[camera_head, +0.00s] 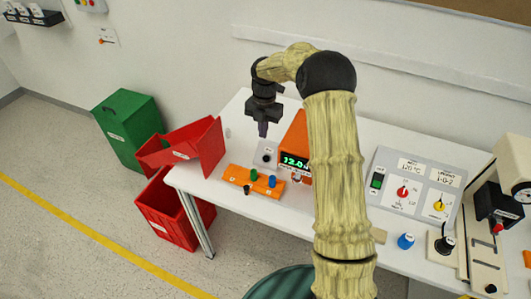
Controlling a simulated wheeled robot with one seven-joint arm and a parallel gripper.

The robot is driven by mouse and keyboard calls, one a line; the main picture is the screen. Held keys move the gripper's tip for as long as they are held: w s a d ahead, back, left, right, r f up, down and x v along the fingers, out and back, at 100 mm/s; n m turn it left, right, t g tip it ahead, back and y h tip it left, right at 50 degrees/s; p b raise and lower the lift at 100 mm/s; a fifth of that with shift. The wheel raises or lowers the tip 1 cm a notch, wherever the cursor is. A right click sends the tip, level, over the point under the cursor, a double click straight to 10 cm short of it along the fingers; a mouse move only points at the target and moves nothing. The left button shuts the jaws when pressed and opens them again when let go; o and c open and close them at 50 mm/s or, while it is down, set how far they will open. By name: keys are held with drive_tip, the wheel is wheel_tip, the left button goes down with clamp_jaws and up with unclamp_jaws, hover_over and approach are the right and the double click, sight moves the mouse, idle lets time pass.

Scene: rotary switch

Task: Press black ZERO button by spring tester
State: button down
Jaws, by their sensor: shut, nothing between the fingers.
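The writing on the grey box is too small to read, so I cannot confirm a ZERO label. My gripper (263,130) is shut and empty, pointing down. In the picture its tips lie just above the black button; I cannot tell the exact gap.
An orange block (240,176) with green, blue and black knobs lies in front. A grey panel (408,172) with switches and a beige-and-black machine (515,165) stand at right. A red bin (209,145) is at the table's left edge.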

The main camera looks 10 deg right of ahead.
drive_tip(key=f, duration=0.1)
drive_tip(key=p, duration=0.2)
hover_over(266, 158)
drive_tip(key=s+a, duration=0.2)
drive_tip(key=s, duration=0.1)
wheel_tip(266, 158, down, 8)
drive_tip(key=shift+w+d+f+p, duration=0.15)
drive_tip(key=shift+w+d+f, duration=0.2)
drive_tip(key=shift+f, duration=0.3)
drive_tip(key=shift+w+d+f+p, duration=0.2)
drive_tip(key=shift+w+f, duration=0.2)
drive_tip(key=shift+f, duration=0.3)
drive_tip(key=shift+w+d+f+p, duration=0.1)
drive_tip(key=shift+w+d+f, duration=0.25)
drive_tip(key=shift+f, duration=0.3)
drive_tip(key=shift+a, duration=0.15)
drive_tip(key=shift+w, duration=0.1)
